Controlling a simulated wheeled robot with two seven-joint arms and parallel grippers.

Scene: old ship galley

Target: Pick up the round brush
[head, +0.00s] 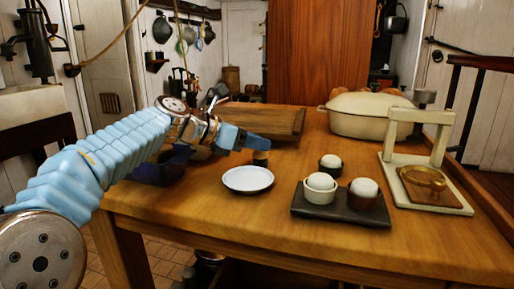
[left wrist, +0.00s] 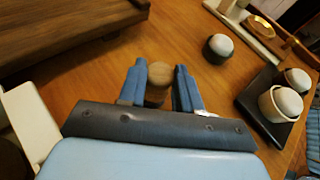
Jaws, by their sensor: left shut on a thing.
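The round brush (head: 260,158) is a small brown, upright cylinder beneath the tip of my left gripper (head: 258,142) in the head view. In the left wrist view its round wooden top (left wrist: 159,75) sits between the two blue fingers of the left gripper (left wrist: 160,66). The left gripper is shut on it. Its lower part is at or just above the table top; I cannot tell whether it touches. The gripper hides its upper part in the head view. My right gripper is in neither view.
A white saucer (head: 248,180) lies just in front of the brush. A dark tray (head: 328,209) with cups stands to the right, with another dark cup (head: 330,169) behind it. A wooden board (head: 270,122) lies behind. A cream pot (head: 366,115) and a white frame (head: 391,146) stand farther right.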

